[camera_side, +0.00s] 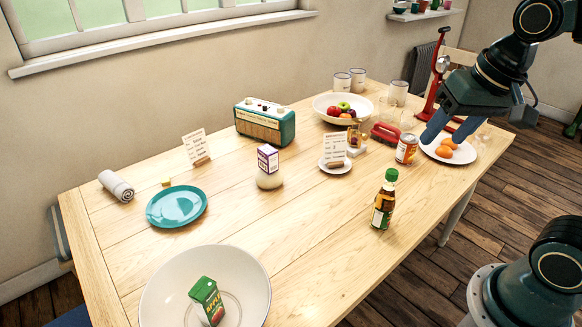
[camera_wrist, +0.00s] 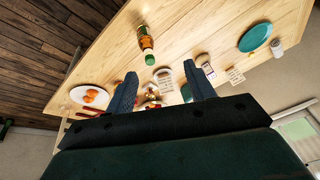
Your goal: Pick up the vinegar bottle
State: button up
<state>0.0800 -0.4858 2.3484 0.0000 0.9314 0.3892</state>
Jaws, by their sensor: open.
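The bottle (camera_side: 384,203), brown with a green cap and a light label, stands upright near the table's front edge in the side view. I take it for the vinegar bottle, though I cannot read its label. It also shows in the wrist view (camera_wrist: 147,43), beyond the fingertips and a little left of the gap between them. My gripper (camera_side: 443,137) is open and empty, above the table near the white plate with orange fruit, up and right of the bottle in the side view. Its two blue fingers show apart in the wrist view (camera_wrist: 160,72).
The white plate (camera_side: 468,155) and a can (camera_side: 406,149) are near my gripper. Bare wood surrounds the bottle.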

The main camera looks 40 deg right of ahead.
jog(key=w+d+f+m+g, duration=0.2)
jog(key=w+d+m, duration=0.2)
jog(key=w+m, duration=0.3)
jog(key=m+g, duration=0.2)
jog(key=m, duration=0.4)
send_over(393, 171)
notch_tip(393, 171, down, 5)
jog(key=shift+a+f, duration=0.15)
jog(key=shift+a, duration=0.05)
jog(key=shift+f, duration=0.1)
jog(key=shift+f, duration=4.15)
jog(key=shift+d+f, duration=0.1)
jog(key=shift+f, duration=2.5)
